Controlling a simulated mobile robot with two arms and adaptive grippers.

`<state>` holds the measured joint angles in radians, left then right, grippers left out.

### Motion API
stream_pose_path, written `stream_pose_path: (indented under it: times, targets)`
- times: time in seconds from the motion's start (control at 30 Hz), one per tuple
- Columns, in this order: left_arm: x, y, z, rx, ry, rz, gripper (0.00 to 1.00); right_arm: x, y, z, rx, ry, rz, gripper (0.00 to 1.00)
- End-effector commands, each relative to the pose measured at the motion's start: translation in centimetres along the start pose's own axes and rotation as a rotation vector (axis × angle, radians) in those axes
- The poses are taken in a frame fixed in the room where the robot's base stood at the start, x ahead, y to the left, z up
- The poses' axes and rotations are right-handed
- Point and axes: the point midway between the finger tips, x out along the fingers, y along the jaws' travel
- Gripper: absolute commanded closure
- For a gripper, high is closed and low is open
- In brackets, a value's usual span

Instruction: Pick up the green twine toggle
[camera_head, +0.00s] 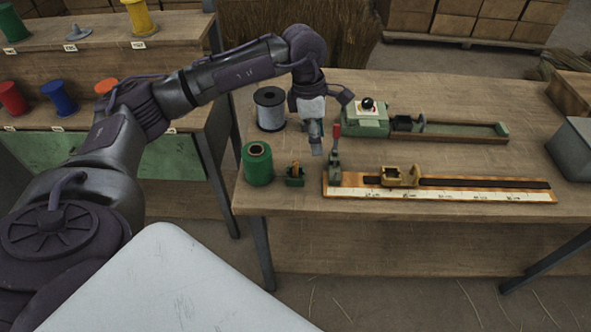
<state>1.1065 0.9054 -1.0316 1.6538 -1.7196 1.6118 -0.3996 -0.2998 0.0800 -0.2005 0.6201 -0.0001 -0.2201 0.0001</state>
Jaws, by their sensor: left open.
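A small green piece with an upright brownish peg (295,174) stands on the workbench (450,95) near its front left. It is too small to tell for sure whether this is the green twine toggle. A large green twine spool (258,166) stands upright just left of it. My left gripper (316,148) reaches down over the bench, up and to the right of the small green piece and apart from it. It is open, and I see nothing held in it. My right gripper is not in view.
A wooden gauge with a brass slide (400,177) lies at the front, its red-handled clamp (335,155) close beside my left gripper. A grey wire spool (269,108) and a green vise (365,119) stand behind. A shelf with coloured spools (59,97) is at left.

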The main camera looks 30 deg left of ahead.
Motion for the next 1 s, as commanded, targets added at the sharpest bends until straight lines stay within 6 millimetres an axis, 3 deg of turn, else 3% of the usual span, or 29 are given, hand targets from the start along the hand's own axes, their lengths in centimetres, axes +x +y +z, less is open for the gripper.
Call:
stream_pose_path:
  times: [0.03, 0.1, 0.2, 0.6, 0.87, 1.0]
  targets:
    - [-1.1, 1.2, -1.9, -0.016, 0.070, 0.030, 0.46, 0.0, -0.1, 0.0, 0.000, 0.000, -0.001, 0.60]
    - [-2.0, 2.0, -3.6, -0.030, 0.137, 0.050, 0.46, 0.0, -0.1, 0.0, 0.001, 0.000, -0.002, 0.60]
    - [-2.1, 2.5, -4.8, -0.041, 0.178, 0.060, 0.46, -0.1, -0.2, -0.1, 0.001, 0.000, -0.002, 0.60]
    - [4.7, 2.8, -5.9, -0.040, 0.178, 0.058, 0.46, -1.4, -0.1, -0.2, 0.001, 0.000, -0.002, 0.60]
    - [6.6, 2.8, -6.3, -0.040, 0.177, 0.057, 0.46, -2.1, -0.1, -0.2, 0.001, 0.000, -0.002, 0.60]
    - [8.7, 2.8, -6.8, -0.040, 0.178, 0.055, 0.46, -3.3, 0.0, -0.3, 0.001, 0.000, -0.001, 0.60]
